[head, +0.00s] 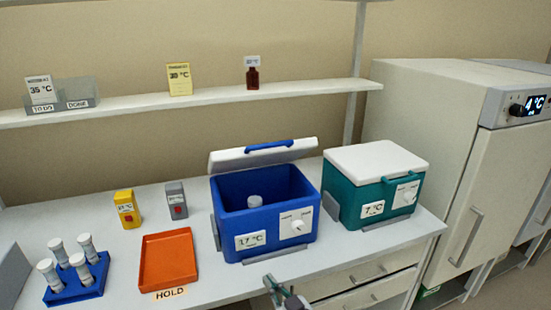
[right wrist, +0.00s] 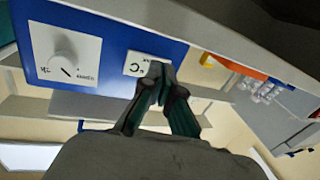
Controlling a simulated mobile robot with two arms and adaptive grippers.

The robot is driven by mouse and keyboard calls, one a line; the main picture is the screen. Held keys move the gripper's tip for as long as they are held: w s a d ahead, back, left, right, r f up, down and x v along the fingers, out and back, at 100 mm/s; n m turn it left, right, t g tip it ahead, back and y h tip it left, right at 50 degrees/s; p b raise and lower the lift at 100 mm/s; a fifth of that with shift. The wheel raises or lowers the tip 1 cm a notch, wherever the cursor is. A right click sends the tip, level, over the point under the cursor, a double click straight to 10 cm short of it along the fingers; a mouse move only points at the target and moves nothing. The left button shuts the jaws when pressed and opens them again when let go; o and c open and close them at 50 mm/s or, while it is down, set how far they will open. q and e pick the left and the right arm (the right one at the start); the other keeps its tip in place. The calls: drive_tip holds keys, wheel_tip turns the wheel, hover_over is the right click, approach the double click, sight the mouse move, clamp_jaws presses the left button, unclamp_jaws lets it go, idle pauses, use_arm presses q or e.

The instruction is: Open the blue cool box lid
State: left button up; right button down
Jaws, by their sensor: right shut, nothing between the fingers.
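The blue cool box (head: 262,222) stands on the bench with its inside showing. Its white lid (head: 228,158) is raised and tilted at the back rim, with the blue handle (head: 268,146) on top. The front bears a 17 °C label and a dial (head: 297,226). My right gripper (head: 279,288) is shut and empty, in front of and below the box. In the right wrist view the gripper (right wrist: 163,82) shows before the box's blue front (right wrist: 112,50), apart from the lid. My left gripper is not in view.
A green cool box (head: 345,199) with its white lid down stands to the right. An orange tray (head: 168,259), a blue vial rack (head: 76,289) and yellow and grey timers stand left. A shelf (head: 215,95) runs above. A fridge (head: 445,150) stands far right.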

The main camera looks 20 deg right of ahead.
wheel_tip(320, 180, up, 10)
drive_tip(key=w+d+t, duration=0.2)
drive_tip(key=w+t, duration=0.1)
drive_tip(key=t, duration=0.1)
drive_tip(key=m+t+h, duration=0.3)
drive_tip(key=t+h, duration=0.1)
drive_tip(key=t, duration=0.1)
approach(270, 147)
drive_tip(key=p+x, duration=0.4)
drive_tip(key=x, duration=0.2)
drive_tip(key=shift+w+r, duration=0.2)
drive_tip(key=shift+w, duration=0.1)
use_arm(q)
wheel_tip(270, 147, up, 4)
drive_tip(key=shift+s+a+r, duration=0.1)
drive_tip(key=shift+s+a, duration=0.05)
use_arm(e)
drive_tip(key=shift+w+r, duration=0.2)
drive_tip(key=shift+w, duration=0.15)
use_arm(q)
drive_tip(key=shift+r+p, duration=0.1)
drive_tip(key=shift+p, duration=0.2)
use_arm(e)
drive_tip(key=shift+r, duration=0.1)
